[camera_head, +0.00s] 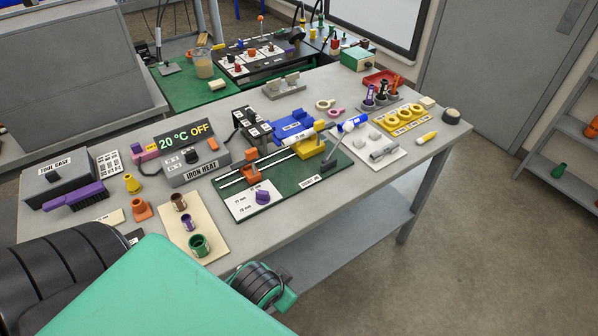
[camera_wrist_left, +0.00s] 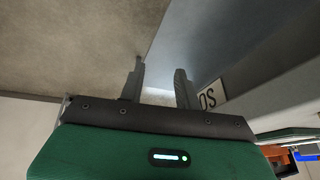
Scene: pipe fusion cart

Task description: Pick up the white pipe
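On the green fusion board (camera_head: 318,181), a short white length, which looks like the white pipe (camera_head: 297,138), lies between the blue clamp (camera_head: 290,122) and the yellow clamp (camera_head: 309,148). It is small, and its ends are partly hidden by the clamps. A blue-and-white cylinder (camera_head: 352,123) lies just right of the board; I cannot tell whether it is a pipe. In the left wrist view my left gripper (camera_wrist_left: 159,68) has its two fingers apart with nothing between them, close to a grey surface. The pipe is not seen there. My right gripper is not in view.
The grey iron heater (camera_head: 199,166) stands left of the board, its sign reading 20 °C OFF. A beige mat (camera_head: 205,220) holds coloured sockets. A white mat (camera_head: 381,165) with grey fittings and a yellow ring holder (camera_head: 401,121) stand right. The table's front edge is largely bare.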

